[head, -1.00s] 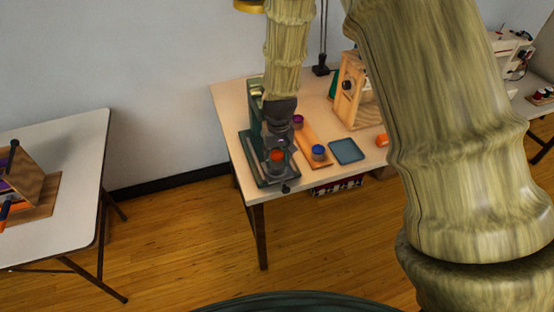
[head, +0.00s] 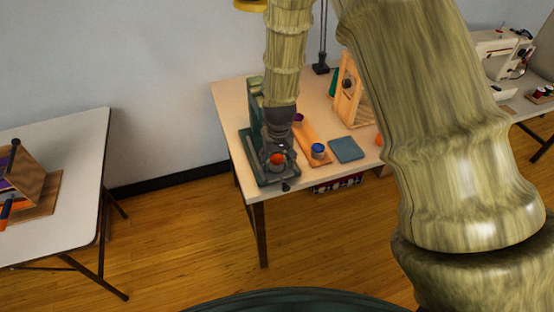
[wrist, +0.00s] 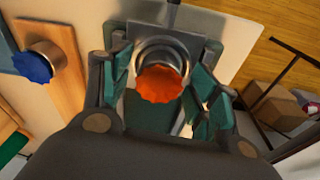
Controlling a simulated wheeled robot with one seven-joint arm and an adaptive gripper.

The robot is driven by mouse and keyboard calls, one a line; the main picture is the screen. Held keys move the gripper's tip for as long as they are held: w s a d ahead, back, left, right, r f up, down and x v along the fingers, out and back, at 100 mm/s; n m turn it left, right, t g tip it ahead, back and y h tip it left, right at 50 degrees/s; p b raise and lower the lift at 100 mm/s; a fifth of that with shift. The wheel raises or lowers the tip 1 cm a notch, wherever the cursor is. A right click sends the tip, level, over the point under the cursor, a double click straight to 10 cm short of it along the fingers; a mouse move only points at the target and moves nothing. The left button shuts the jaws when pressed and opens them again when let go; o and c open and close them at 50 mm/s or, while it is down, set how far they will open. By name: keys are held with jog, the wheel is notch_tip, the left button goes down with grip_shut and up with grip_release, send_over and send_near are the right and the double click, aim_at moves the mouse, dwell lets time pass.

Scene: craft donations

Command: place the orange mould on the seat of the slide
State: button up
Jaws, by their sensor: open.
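The orange mould (head: 277,158) is at the front of the green press (head: 255,103). In the wrist view the orange mould (wrist: 160,84) has a scalloped orange top and lies over a round grey metal seat on the slide (wrist: 190,43). It looks seated there, though its underside is hidden. My gripper (wrist: 158,90) is open, with its green-padded fingers on either side of the mould and gaps visible between. In the head view my gripper (head: 278,152) is low at the press and partly covers it.
A wooden board (head: 312,140) beside the press holds a blue mould (head: 318,150) and a purple one (head: 298,118). A blue-grey tray (head: 346,149) lies to its right. A wooden frame (head: 348,85) stands behind. The table's front edge is close to the press.

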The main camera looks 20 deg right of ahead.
aim_at(278, 164)
jog(key=shift+s+r+b, duration=0.25)
jog(key=shift+r+b, duration=0.05)
jog(key=shift+r, duration=1.65)
jog(key=shift+s+r+b, duration=0.2)
jog(key=shift+r+b, duration=0.05)
jog(key=shift+r, duration=1.7)
